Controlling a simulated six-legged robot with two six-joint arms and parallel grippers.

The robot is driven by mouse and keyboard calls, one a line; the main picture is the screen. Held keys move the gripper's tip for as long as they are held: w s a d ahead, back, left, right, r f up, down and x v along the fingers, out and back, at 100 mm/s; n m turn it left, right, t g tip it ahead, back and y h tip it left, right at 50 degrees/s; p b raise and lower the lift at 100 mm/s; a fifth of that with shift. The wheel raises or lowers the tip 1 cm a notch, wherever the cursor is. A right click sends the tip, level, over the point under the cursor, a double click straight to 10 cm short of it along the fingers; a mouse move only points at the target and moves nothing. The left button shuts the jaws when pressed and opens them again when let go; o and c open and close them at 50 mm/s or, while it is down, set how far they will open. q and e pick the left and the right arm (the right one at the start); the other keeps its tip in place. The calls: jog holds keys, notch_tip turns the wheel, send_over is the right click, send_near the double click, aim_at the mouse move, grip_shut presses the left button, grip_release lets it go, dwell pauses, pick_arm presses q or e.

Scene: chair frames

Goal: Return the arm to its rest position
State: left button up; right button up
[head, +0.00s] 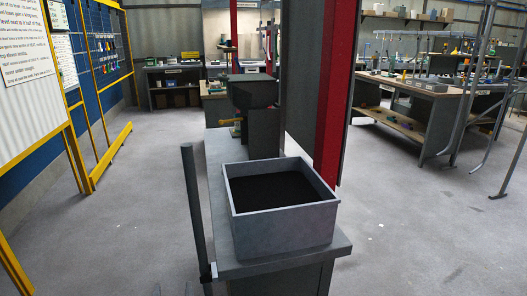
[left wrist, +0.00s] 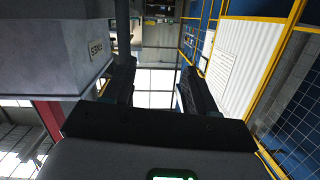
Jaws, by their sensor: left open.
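The rest of the left arm is hidden below the head view. My right gripper is in neither view.
A grey bench (head: 222,180) holds an open grey bin (head: 285,233) with dark contents. A dark upright rod (head: 191,200) stands at its left side, close to the gripper. A grey body (left wrist: 55,45) is near the left wrist. Floor (head: 120,215) at left is clear.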

pick_arm(q)
notch_tip(320, 180, down, 16)
jog(key=s+a+m+g+h, duration=0.1)
jog(key=a+g+h, duration=0.1)
jog(key=g, duration=0.2)
jog(key=s+d+f+g+h, duration=0.2)
jog(key=s+f+g, duration=0.1)
jog(key=s+f, duration=0.3)
jog(key=s+d+f+g+h, duration=0.2)
jog(key=s+d+f, duration=0.1)
jog(key=f, duration=0.5)
jog(key=s+d+f+g+h, duration=0.3)
jog(key=s+d+g, duration=0.2)
jog(key=s, duration=0.4)
notch_tip(320, 180, up, 14)
jog(key=p, duration=1.3)
jog(key=shift+s+d+f+g, duration=0.25)
jog(key=shift+s+g, duration=0.05)
jog(key=shift+s, duration=0.05)
